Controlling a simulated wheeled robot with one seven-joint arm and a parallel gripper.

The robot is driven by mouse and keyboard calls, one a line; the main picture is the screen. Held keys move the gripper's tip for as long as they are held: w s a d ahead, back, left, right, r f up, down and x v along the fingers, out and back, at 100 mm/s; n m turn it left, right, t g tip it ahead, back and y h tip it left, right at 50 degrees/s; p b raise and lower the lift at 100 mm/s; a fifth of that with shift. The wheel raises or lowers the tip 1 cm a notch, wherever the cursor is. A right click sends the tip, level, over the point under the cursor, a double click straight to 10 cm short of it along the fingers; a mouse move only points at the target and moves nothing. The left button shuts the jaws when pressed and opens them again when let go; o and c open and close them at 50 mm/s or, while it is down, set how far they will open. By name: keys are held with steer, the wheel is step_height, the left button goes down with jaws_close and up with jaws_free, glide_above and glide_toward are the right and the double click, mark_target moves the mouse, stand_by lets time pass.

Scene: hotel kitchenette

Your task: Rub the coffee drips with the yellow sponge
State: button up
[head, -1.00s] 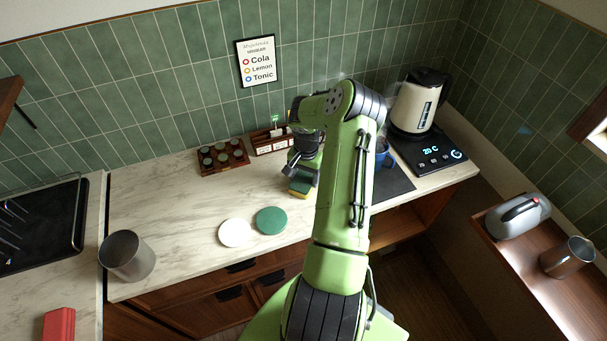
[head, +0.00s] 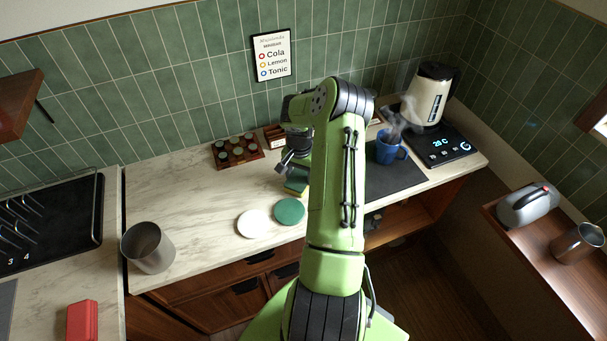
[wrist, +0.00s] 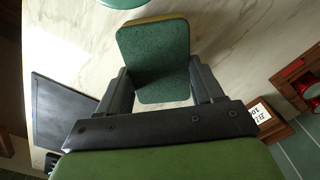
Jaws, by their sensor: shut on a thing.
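My gripper (head: 293,172) is shut on the sponge (head: 295,187), low over the pale marble counter (head: 185,205). In the wrist view the sponge (wrist: 158,58) shows a dark green scouring face and a thin yellow edge, held between the two black fingers of my gripper (wrist: 162,84). The sponge is just behind the green disc in the head view. I cannot tell whether it touches the counter. I see no coffee drips in either view; my arm and the sponge hide part of the counter.
A green disc (head: 289,211) and a white disc (head: 252,224) lie near the front edge. A metal cup (head: 148,249) stands left. A rack of small jars (head: 237,151) is at the back. A steaming blue mug (head: 388,151) and a kettle (head: 427,97) stand right.

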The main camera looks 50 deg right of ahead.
mark_target(302, 176)
step_height(302, 176, up, 2)
steer(key=shift+w+r, duration=0.1)
steer(key=shift+s+d+r+p, duration=0.2)
steer(key=shift+d+r+p, duration=0.1)
steer(key=shift+r+p, duration=0.45)
step_height(302, 176, up, 2)
steer(key=shift+w+a+r+p, duration=0.1)
steer(key=shift+a+r+p, duration=0.05)
steer(key=shift+p, duration=0.5)
steer(key=shift+r+p, duration=0.45)
steer(key=shift+r, duration=0.4)
